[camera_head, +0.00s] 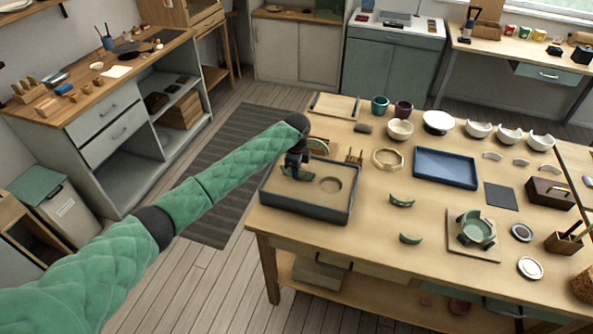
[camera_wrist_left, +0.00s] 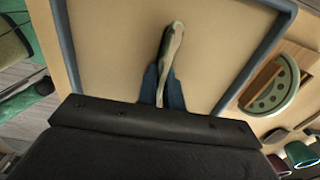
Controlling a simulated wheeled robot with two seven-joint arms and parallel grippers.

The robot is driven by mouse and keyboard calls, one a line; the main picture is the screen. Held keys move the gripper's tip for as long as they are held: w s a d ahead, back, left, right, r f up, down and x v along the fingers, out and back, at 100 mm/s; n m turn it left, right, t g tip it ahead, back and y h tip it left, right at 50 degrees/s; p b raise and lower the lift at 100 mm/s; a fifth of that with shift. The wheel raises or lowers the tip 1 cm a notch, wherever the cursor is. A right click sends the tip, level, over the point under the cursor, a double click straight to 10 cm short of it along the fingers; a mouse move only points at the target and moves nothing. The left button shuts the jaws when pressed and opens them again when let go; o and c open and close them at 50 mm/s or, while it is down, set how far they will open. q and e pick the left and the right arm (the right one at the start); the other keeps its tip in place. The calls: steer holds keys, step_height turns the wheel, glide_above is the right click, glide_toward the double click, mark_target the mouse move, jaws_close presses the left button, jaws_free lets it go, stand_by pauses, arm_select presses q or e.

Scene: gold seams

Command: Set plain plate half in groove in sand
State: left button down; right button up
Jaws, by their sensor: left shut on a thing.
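My left gripper (camera_head: 297,160) is over the left part of the sand tray, shut on a thin greenish plate half (camera_head: 297,175). In the left wrist view the plate half (camera_wrist_left: 172,45) shows nearly edge-on, upright between the dark fingers (camera_wrist_left: 163,88). Its lower edge is close to the sand (camera_head: 313,197); I cannot tell whether it touches. The sand fills a dark grey tray (camera_head: 300,211) at the table's front left corner. A round mark (camera_head: 330,184) shows in the sand to the right. The groove is not clearly visible. My right gripper is not in view.
Behind the tray, another green half with dots (camera_wrist_left: 272,97) stands in a wooden rack. Green shards (camera_head: 401,201) lie to the right. Bare table lies right of the tray.

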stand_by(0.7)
arm_select(q)
steer(key=c, duration=1)
jaws_free()
steer(key=shift+f, duration=0.1)
steer(key=shift+r+p, duration=2.45)
steer(key=shift+r, duration=0.6)
steer(key=shift+s+f, duration=0.1)
